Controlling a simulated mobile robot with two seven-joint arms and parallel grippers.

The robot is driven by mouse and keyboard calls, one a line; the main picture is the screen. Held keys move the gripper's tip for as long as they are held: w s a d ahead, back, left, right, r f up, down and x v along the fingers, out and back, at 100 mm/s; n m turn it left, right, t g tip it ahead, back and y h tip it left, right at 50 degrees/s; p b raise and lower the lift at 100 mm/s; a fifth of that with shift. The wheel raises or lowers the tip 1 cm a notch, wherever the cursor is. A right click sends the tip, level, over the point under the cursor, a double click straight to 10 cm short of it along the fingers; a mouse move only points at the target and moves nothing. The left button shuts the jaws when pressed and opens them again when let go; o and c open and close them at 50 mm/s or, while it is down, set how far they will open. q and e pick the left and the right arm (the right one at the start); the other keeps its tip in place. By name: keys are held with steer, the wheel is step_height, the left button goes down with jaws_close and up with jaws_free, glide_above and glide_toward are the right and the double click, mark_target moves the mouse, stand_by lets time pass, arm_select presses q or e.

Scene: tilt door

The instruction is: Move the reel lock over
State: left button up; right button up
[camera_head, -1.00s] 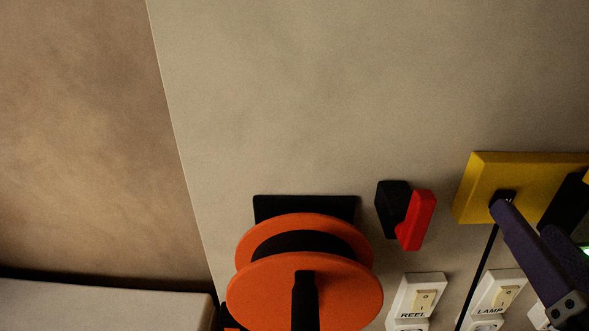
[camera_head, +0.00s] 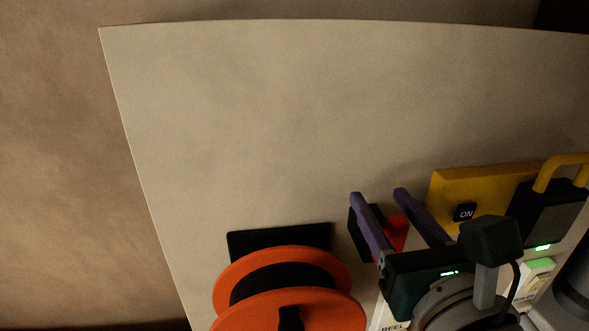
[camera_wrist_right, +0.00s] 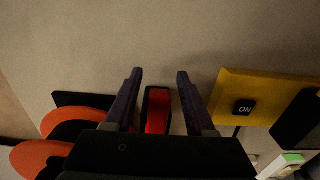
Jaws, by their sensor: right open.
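The reel lock is a black block with a red lever (camera_head: 396,232), mounted on the pale panel to the right of the orange reel (camera_head: 290,305). My right gripper (camera_head: 378,195) is open, with one purple finger on each side of the lock. In the right wrist view the red lever (camera_wrist_right: 157,118) lies between the two fingers (camera_wrist_right: 159,73), with a gap visible on both sides. Part of the lock is hidden behind the fingers in the head view. My left gripper is not in view.
A yellow box (camera_head: 445,190) with a black ON button (camera_head: 465,213) and a black padlock-like block (camera_head: 545,220) stands to the right. The REEL switch plate is mostly hidden behind my right gripper. The panel above is bare.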

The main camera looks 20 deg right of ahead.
steer(key=shift+c, duration=0.2)
jaws_close()
stand_by(0.3)
